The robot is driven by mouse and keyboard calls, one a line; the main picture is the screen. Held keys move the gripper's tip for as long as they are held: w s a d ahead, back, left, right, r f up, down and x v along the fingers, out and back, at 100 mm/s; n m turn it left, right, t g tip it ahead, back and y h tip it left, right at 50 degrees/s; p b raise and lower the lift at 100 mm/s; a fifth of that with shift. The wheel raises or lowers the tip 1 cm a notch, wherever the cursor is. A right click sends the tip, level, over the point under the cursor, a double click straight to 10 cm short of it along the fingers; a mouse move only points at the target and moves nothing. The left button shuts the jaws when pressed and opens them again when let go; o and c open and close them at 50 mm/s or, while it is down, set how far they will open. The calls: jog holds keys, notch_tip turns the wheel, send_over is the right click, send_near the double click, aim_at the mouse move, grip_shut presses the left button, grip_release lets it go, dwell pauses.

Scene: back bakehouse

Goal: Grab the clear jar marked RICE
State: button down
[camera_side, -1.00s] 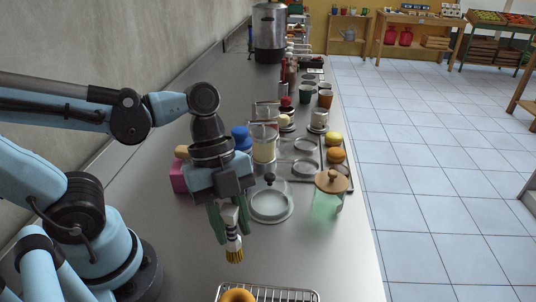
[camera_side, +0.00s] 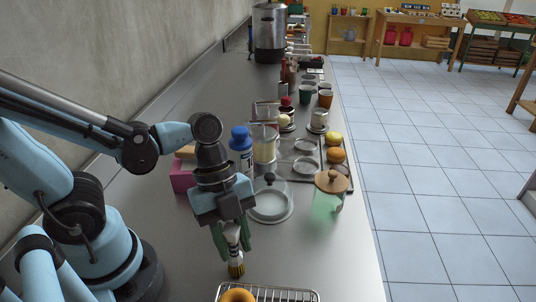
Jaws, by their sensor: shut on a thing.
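My gripper (camera_side: 232,236) points down over the near part of the steel counter. Its green fingers are shut on a brush (camera_side: 236,267) with a dark-and-white handle and yellow bristles at the bottom. No RICE marking is readable on any jar. A clear container with pale contents (camera_side: 264,148) stands behind my gripper, to its right. A clear greenish jar with a wooden lid (camera_side: 326,206) stands near the counter's right edge, apart from my gripper. I cannot tell which of these is the rice jar.
A glass dome on a plate (camera_side: 284,216) stands right of my gripper. A blue-capped bottle (camera_side: 241,152) and a pink box (camera_side: 181,177) are behind it. A wire rack (camera_side: 300,294) with a doughnut (camera_side: 238,295) lies in front. Bare counter shows at right front.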

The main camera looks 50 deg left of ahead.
jog(key=c, duration=0.8)
grip_release()
jog(key=shift+f, duration=0.1)
